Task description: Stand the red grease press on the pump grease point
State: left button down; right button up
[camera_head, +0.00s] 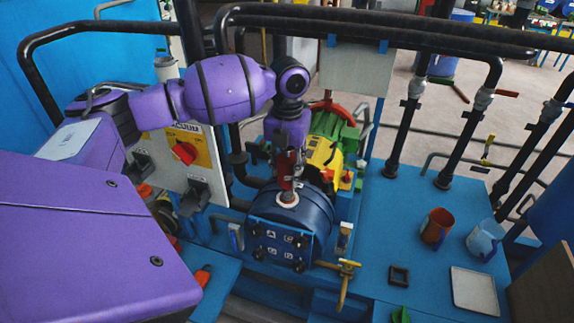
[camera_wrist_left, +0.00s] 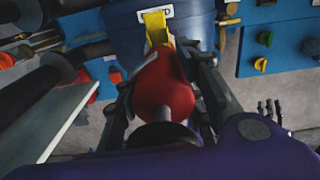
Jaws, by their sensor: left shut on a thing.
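My left gripper (camera_head: 287,180) hangs down from the purple arm, over the dark blue pump body (camera_head: 318,221). It is shut on the red grease press (camera_head: 286,166), which looks roughly upright in the head view. The press's lower end is close to a pale round spot (camera_head: 287,198) on top of the pump body; I cannot tell whether they touch. In the left wrist view the red press (camera_wrist_left: 165,82) lies between the dark fingers of the gripper (camera_wrist_left: 160,68), with a blue body (camera_wrist_left: 197,25) beyond. My right gripper is not in view.
A yellow and green machine (camera_head: 325,152) stands just behind the pump. A red mug (camera_head: 437,226), a clear mug (camera_head: 484,240) and a pale tray (camera_head: 473,291) are on the blue deck at right. Black pipes (camera_head: 400,130) rise behind them. A brass valve (camera_head: 346,275) sticks out front.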

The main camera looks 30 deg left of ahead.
pick_arm(q)
jog(key=shift+f, duration=0.5)
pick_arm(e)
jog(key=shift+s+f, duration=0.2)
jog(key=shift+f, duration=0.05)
pick_arm(q)
jog(key=c, duration=1.1)
grip_release()
jog(key=shift+f, duration=0.1)
jog(key=shift+r, duration=0.45)
notch_tip(320, 180, up, 11)
jog(key=shift+r, duration=0.15)
